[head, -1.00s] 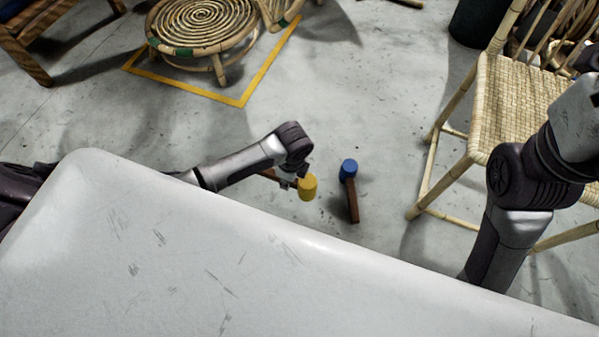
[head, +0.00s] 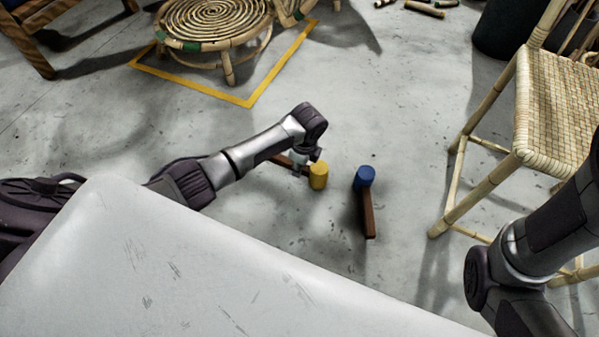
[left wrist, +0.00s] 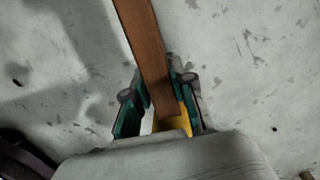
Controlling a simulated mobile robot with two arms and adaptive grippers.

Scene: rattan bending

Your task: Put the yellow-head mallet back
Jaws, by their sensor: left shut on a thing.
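The yellow-head mallet has a yellow cylinder head (head: 318,176) and a brown handle (head: 281,160) pointing to the left in the head view. My left gripper (head: 306,165) is shut on it close to the head. In the left wrist view, the brown handle (left wrist: 143,45) runs up from between the fingers (left wrist: 163,103), and part of the yellow head (left wrist: 186,121) shows beneath. Whether the mallet touches the floor I cannot tell. My right arm shows at the right edge, but its gripper is out of view.
A blue-head mallet (head: 365,180) is just right of the yellow one. A woven chair (head: 555,110) stands at the right. A round rattan table (head: 213,38) stands at the back by yellow floor tape (head: 250,102). A dark bin (head: 500,30) is at the back right. Floor between is clear.

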